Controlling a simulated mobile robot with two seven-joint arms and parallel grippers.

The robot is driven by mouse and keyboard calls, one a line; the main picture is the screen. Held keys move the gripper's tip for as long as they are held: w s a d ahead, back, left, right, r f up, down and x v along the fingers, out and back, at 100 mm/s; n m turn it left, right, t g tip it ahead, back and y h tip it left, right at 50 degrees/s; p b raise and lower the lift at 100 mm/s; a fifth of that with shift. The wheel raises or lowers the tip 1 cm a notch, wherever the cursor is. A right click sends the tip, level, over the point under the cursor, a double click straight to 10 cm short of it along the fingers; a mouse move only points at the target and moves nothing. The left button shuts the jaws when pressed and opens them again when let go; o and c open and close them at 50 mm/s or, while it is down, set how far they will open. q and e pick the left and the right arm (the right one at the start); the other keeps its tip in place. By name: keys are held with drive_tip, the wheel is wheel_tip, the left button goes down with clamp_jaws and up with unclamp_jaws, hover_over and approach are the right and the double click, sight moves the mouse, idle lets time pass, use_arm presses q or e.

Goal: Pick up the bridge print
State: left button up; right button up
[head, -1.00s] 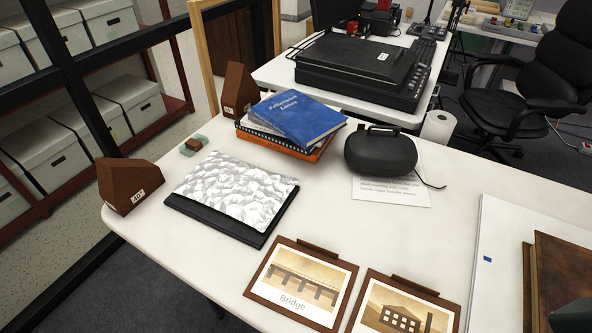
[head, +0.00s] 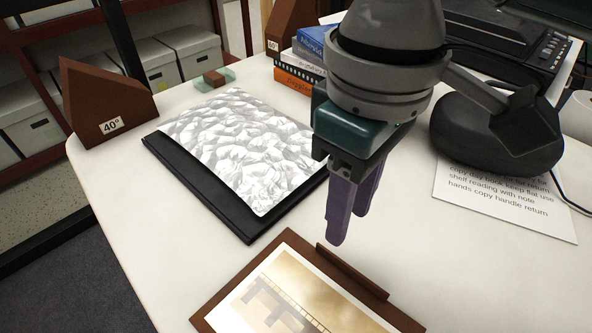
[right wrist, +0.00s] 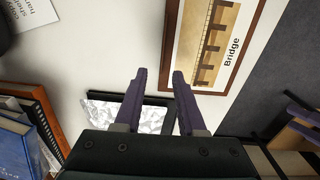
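The bridge print (head: 285,292) lies flat on the white table at the bottom of the head view, in a brown frame with a raised brown strip along its far edge. It also shows in the right wrist view (right wrist: 212,48), with the word "Bridge" readable. My right gripper (head: 350,226), with purple fingers, hangs above the table just beyond the print's far edge, apart from it. In the right wrist view its fingers (right wrist: 160,76) are spread with nothing between them. The near part of the print is cut off in the head view.
A crumpled silvery sheet on a black folder (head: 240,150) lies left of my right gripper. A brown wedge marked 40° (head: 105,110) stands at the far left. Stacked books (head: 300,70) stand behind. A black case (head: 480,135) and a text sheet (head: 505,200) are to the right.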

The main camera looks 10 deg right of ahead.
sight(338, 258)
wheel_tip(338, 258, down, 2)
drive_tip(key=shift+s+a+f, duration=0.1)
drive_tip(key=shift+s+f, duration=0.05)
drive_tip(key=shift+f, duration=0.1)
wheel_tip(338, 258, down, 5)
drive_tip(key=b, duration=0.2)
drive_tip(key=shift+f+b, duration=0.2)
drive_tip(key=shift+b, duration=0.1)
clamp_jaws()
idle(1.0)
